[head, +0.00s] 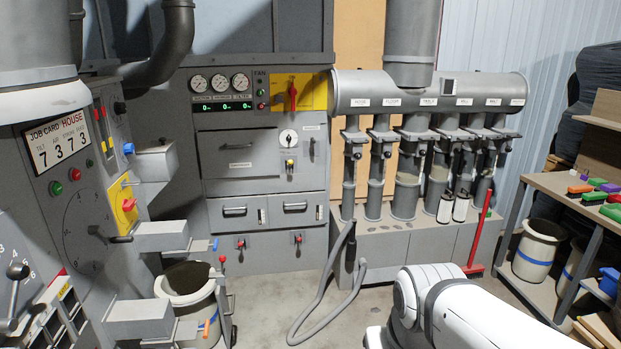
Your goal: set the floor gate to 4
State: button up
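The floor gate (381,136) is the second from the left in a row of grey gates. They hang under a horizontal duct (432,88). A small white label (393,102) reading FLOOR sits on the duct above it. The gate has a grey slide housing with a small dark knob (388,154) on its right side, and a grey pipe (374,195) runs down below it. Its scale and present setting are too small to read. Part of my white arm shows at the bottom right, well in front of the gates. My gripper is not in view.
The house gate (353,138) stands close on the left and the table gate (414,138) close on the right. A grey hose (325,285) lies on the floor in front. A red-handled tool (480,228) leans at the right. A bucket (188,290) stands at the lower left.

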aim_at(389, 138)
jog(key=z, duration=0.25)
jog(key=i, duration=1.6)
jog(key=z, duration=0.45)
jog(key=i, duration=1.55)
jog(key=z, duration=0.25)
